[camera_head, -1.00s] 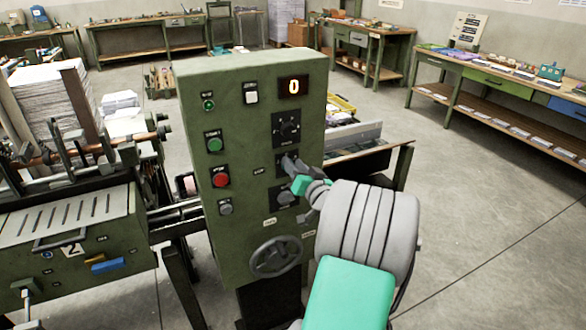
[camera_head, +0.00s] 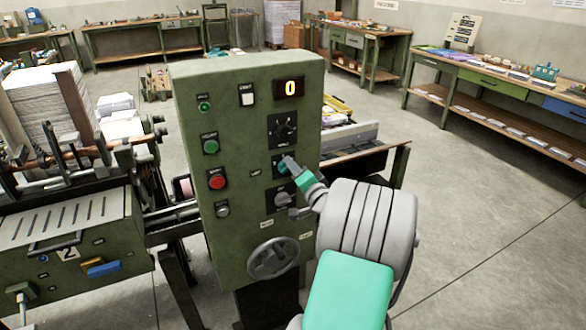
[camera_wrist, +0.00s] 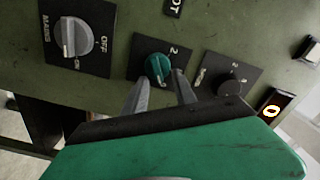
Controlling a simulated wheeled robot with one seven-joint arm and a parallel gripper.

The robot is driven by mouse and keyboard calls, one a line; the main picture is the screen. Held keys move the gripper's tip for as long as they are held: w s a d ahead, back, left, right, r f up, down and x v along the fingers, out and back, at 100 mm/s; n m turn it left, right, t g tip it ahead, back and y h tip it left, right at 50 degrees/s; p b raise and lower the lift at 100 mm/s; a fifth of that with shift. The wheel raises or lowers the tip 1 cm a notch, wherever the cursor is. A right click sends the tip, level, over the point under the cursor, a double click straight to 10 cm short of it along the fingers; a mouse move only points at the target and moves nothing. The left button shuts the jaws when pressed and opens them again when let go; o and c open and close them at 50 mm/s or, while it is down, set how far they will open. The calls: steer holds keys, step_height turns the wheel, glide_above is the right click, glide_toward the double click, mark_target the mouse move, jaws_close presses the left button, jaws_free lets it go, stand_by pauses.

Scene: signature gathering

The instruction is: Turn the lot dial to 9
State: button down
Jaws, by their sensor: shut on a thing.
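The lot dial (camera_wrist: 157,68) is a round green knob with a pale pointer line on a black plate, in the middle of the wrist view. A figure 2 shows on the plate beside it. My gripper (camera_wrist: 160,80) is shut on the knob, with one grey finger on each side. In the head view my gripper (camera_head: 287,163) reaches the middle dial of the green control panel (camera_head: 235,235) from the right and hides most of that dial. The panel's display (camera_head: 291,88) reads 0.
A dark dial (camera_head: 283,130) sits above the lot dial and the grey mains dial (camera_wrist: 76,37) below it. A green button (camera_head: 211,146), a red button (camera_head: 217,182) and a handwheel (camera_head: 273,259) are on the same panel. The floor at right is clear.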

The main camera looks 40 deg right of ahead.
stand_by(0.3)
steer(key=c, duration=1)
jaws_free()
steer(key=shift+s, duration=0.1)
steer(key=b+v, duration=0.1)
steer(key=v, duration=0.6)
steer(key=shift+s+a, duration=0.2)
steer(key=shift+s, duration=0.1)
